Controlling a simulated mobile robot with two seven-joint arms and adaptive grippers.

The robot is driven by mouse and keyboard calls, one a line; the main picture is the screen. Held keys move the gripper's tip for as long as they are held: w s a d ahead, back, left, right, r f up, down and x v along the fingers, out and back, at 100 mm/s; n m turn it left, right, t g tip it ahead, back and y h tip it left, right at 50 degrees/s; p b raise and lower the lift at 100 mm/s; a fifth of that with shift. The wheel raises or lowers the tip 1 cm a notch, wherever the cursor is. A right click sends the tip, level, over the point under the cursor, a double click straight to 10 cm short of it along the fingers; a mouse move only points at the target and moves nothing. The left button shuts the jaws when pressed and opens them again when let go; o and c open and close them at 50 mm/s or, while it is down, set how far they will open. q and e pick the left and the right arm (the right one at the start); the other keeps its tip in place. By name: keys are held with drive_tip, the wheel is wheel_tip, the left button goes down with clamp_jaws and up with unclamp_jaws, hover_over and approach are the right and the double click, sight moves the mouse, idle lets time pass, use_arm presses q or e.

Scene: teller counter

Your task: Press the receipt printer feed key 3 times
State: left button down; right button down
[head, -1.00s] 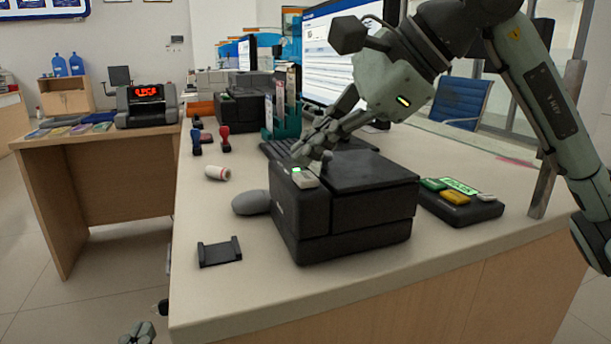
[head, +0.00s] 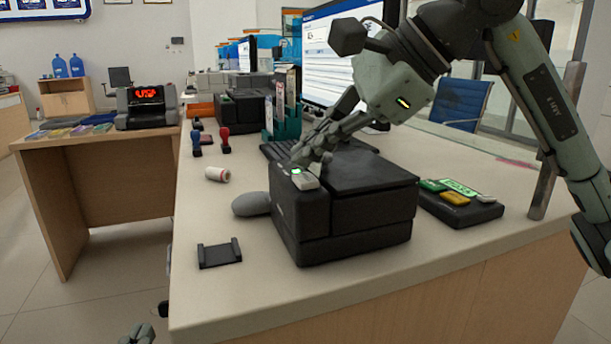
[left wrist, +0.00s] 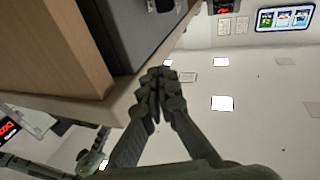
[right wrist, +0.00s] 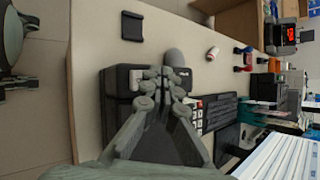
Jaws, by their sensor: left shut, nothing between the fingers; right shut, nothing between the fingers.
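The black receipt printer (head: 372,215) stands on the counter, and it also shows in the right wrist view (right wrist: 117,92). Its pale feed key (head: 306,182) is on the top at the front left corner, beside a small green light. My right gripper (head: 308,160) is shut and empty, pointing down with its fingertips right at the key; I cannot tell whether they touch it. In the right wrist view its fingertips (right wrist: 163,73) cover part of the printer top. My left gripper (left wrist: 155,82) is shut and empty, low beside the counter's edge, only partly in the head view.
A grey mouse (head: 251,204) and a black holder (head: 219,253) lie left of the printer. A keyboard (head: 277,151) and a monitor (head: 335,50) are behind.

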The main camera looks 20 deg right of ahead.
sight(311, 178)
drive_tip(key=shift+f+b, duration=0.35)
drive_tip(key=shift+f, duration=0.1)
drive_tip(key=shift+f+b, duration=0.45)
idle(0.8)
idle(0.3)
drive_tip(key=shift+r+p, duration=0.75)
drive_tip(key=shift+r, duration=0.15)
drive_tip(key=shift+r, duration=0.1)
wheel_tip(311, 178, up, 5)
drive_tip(key=p, duration=0.4)
